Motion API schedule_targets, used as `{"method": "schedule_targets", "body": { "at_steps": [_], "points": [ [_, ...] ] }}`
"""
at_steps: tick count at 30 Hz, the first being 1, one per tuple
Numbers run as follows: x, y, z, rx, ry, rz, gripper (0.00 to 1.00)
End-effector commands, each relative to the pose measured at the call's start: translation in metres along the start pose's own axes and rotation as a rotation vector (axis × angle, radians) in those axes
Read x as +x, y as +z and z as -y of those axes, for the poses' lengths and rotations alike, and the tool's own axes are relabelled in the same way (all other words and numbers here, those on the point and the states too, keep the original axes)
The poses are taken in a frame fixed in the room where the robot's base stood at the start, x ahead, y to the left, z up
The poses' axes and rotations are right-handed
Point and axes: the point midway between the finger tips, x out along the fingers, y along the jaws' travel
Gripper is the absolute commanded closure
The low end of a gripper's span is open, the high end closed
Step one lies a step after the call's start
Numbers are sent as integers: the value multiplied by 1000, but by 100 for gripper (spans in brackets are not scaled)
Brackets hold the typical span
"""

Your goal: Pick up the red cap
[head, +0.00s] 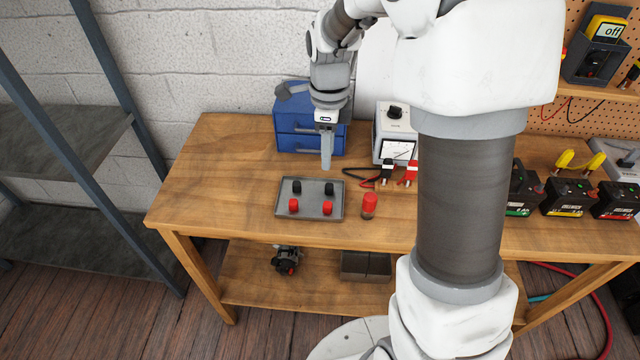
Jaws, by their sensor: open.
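A grey tray (311,212) lies on the wooden workbench. In it are two red caps, one at the front left (294,206) and one at the front right (327,208), and two black caps behind them, a left one (296,187) and a right one (329,189). Another red cap (369,198) sits on top of a small brownish cylinder, upright just right of the tray. My gripper (326,166) points down behind the tray, in front of the blue drawer box. It is open and holds nothing; its fingers overlap in this view.
The blue drawer box (291,128) stands behind my gripper. A meter (396,130) with black and red clamps (408,174) is to the right. Several batteries (567,197) stand farther right. My arm hides part of the bench. The bench left of the tray is clear.

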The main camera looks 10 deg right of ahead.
Motion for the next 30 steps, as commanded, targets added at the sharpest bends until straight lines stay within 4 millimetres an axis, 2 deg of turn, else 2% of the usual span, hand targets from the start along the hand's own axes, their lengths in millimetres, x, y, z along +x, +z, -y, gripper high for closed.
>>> {"method": "schedule_targets", "body": {
  "at_steps": [15, 18, 25, 30],
  "points": [
    [101, -1, -1, 1, 5, -1, 55],
    [113, -1, 0, 2, 3, -1, 55],
    [126, -1, 0, 1, 3, -1, 55],
    [149, -2, 1, 1, 5, -1, 55]
  ]
}}
